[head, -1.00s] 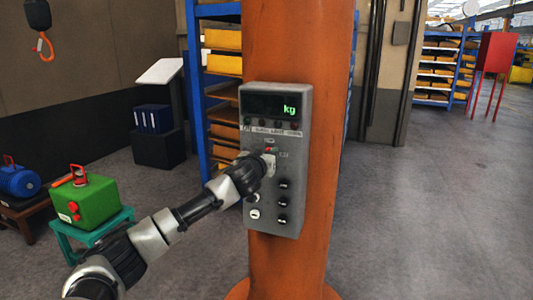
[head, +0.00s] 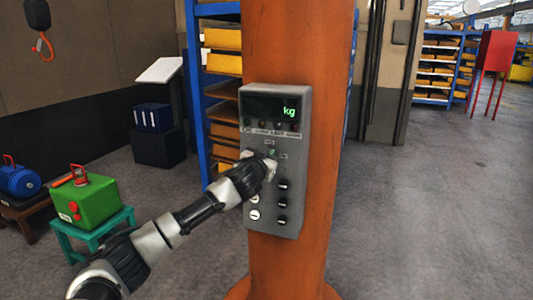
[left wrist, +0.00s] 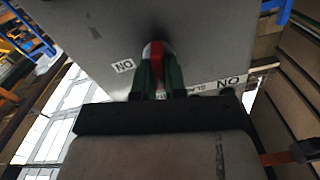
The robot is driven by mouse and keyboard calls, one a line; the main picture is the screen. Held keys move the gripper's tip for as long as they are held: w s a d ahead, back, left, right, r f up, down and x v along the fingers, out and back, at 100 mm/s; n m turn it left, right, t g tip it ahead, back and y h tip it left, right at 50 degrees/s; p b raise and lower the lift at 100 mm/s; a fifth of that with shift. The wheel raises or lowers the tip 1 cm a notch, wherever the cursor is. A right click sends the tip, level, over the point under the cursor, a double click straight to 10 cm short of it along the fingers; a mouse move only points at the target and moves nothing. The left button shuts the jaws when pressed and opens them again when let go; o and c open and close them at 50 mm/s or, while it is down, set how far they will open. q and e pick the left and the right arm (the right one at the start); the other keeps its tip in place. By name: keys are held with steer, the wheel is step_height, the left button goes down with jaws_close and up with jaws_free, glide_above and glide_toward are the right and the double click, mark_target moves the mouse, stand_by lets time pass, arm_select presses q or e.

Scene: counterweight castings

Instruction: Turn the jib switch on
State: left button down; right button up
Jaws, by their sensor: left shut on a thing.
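The grey control box (head: 300,170) is on an orange column, with a display reading "kg". My left gripper (head: 269,160) is at the switch area in the middle of its front, below the row of small lamps. In the left wrist view, my left gripper (left wrist: 160,82) is shut on a red switch lever (left wrist: 157,55), with one dark green finger on each side. The gripper hides much of the switch in the head view. My right gripper is not in view.
Several black and white knobs (head: 282,202) sit low on the box, close to my left wrist. A green casting (head: 94,203) stands on a teal stool at left. A hook (head: 43,46) hangs at upper left.

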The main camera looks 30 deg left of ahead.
arm_select(q)
steer(key=m+p, duration=0.1)
steer(key=m, duration=0.1)
steer(key=m+p, duration=0.1)
steer(key=m, duration=0.1)
steer(key=shift+d+m, duration=0.2)
steer(key=shift+m, duration=0.1)
steer(key=m+p, duration=0.1)
steer(key=m, duration=0.2)
steer(key=shift+w+f+m+p, duration=0.1)
steer(key=shift+m+p, duration=0.3)
steer(key=shift+d+f+m+p, duration=0.15)
steer(key=shift+m+p, duration=0.6)
steer(key=shift+m, duration=0.95)
steer(key=shift+d+f+m+p, duration=0.1)
steer(key=shift+f+m+p, duration=0.15)
steer(key=shift+m+p, duration=1)
steer(key=shift+m+b, duration=0.5)
steer(key=shift+m, duration=0.05)
steer(key=c, duration=1.2)
jaws_free()
